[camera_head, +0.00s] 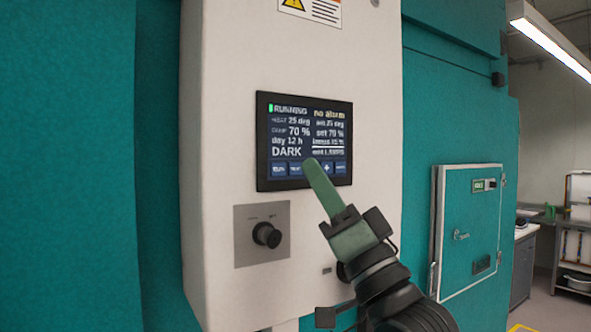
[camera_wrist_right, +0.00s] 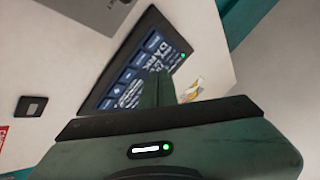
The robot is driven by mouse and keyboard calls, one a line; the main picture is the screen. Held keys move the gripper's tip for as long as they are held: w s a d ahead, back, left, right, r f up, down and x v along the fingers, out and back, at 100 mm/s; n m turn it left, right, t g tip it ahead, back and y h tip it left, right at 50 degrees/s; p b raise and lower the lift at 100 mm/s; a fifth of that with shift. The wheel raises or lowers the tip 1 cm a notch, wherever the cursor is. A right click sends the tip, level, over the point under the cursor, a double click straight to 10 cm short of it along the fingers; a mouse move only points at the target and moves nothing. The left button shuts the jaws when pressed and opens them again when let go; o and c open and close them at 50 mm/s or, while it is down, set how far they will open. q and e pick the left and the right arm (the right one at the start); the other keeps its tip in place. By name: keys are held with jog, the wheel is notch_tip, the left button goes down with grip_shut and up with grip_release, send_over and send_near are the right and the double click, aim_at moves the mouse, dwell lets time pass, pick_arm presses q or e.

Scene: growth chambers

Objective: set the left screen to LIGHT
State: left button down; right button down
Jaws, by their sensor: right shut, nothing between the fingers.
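A dark touch screen (camera_head: 304,128) is set in a white control panel (camera_head: 225,120). It reads RUNNING, no alarm, day 12 h and DARK, with a row of blue buttons along its bottom edge. My right gripper (camera_head: 311,165) is shut and empty. Its green fingertips are in front of the lower middle of the screen, at the button row, and hide part of it. I cannot tell whether they touch the glass. In the right wrist view the screen (camera_wrist_right: 128,72) shows tilted beyond the fingers (camera_wrist_right: 157,88). My left gripper is not in view.
A black knob (camera_head: 267,235) on a grey plate (camera_head: 245,256) sits below the screen. A warning label (camera_head: 312,10) is above it. To the right is a teal wall with a white-framed hatch (camera_head: 468,235). A bench and shelves (camera_head: 578,225) stand far right.

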jog(key=shift+w+a, duration=0.45)
jog(key=shift+w, duration=0.1)
jog(key=shift+w, duration=0.1)
dwell(1.7)
jog(key=shift+w+a, duration=0.25)
jog(key=shift+w+a, duration=0.15)
jog(key=shift+w, duration=0.05)
dwell(0.7)
dwell(0.3)
jog(key=shift+s+d+p, duration=0.3)
jog(key=shift+s+d, duration=0.15)
jog(key=shift+s, duration=0.1)
jog(key=shift+s+d, duration=0.75)
jog(key=shift+s, duration=0.25)
jog(key=shift+s+d, duration=0.7)
jog(key=shift+s, duration=0.3)
dwell(1.7)
